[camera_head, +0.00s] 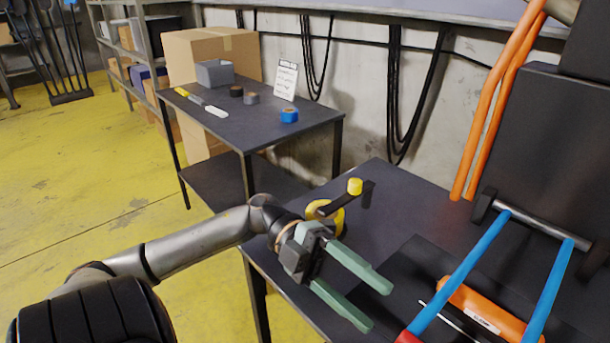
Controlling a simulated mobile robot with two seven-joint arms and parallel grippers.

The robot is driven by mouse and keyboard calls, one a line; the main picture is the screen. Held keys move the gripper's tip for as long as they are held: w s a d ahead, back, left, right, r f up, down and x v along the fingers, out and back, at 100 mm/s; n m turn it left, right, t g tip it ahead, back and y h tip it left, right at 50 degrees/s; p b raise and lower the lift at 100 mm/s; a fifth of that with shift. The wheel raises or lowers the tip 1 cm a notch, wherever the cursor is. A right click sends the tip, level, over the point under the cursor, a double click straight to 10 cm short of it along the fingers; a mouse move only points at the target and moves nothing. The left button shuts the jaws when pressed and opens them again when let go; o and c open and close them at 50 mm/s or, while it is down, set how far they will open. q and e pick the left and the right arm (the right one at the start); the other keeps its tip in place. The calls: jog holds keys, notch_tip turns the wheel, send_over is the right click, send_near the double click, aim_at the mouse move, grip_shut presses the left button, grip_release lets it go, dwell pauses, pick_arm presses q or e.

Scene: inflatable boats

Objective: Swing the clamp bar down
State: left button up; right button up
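What looks like the clamp bar is a frame of two blue bars (458,286) at the lower right. A grey rod (530,225) joins their far ends beside a dark upright panel, and red (407,337) shows at the near left end. The near end of the frame is cut off by the picture edge, so its full pose is hard to tell. My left gripper (376,306) has green fingers spread apart with nothing between them. It is over the front of the dark workbench, left of the blue bars. My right gripper is not in view.
An orange cylinder (488,313) lies under the blue bars. A yellow wheel with a dark crank and yellow knob (355,186) stands just behind my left gripper. Orange tubes (500,95) rise at the right. A side table (262,122) behind holds tapes, tools and a grey bin.

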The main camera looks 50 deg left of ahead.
pick_arm(q)
jog(key=shift+w+a, duration=0.1)
jog(key=shift+a, duration=5.4)
jog(key=shift+r+p, duration=0.1)
jog(key=shift+p, duration=0.25)
jog(key=shift+s, duration=0.2)
